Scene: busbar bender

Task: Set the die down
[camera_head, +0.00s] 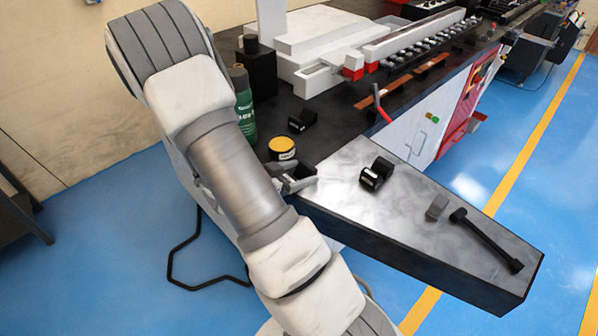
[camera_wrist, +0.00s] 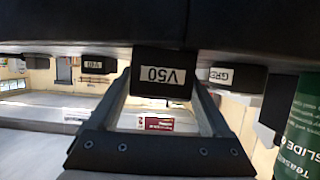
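The die is a dark block with a white V50 label (camera_wrist: 163,75). In the wrist view it sits between the fingertips of my gripper (camera_wrist: 163,88), with a finger along each side. My gripper looks shut on it. The wrist picture is upside down, and the die's edge meets the dark bench surface at the top; I cannot tell whether it touches. In the head view my gripper (camera_head: 297,182) is at the bench's near left edge, just in front of a yellow-topped tin (camera_head: 282,148). The held die is mostly hidden there.
Black blocks stand on the bench at the back (camera_head: 302,120) and on the metal top (camera_head: 376,172). A green bottle (camera_head: 245,115) stands left of my gripper. A grey block (camera_head: 437,207) and a black handled tool (camera_head: 485,240) lie at right. Metal between them is clear.

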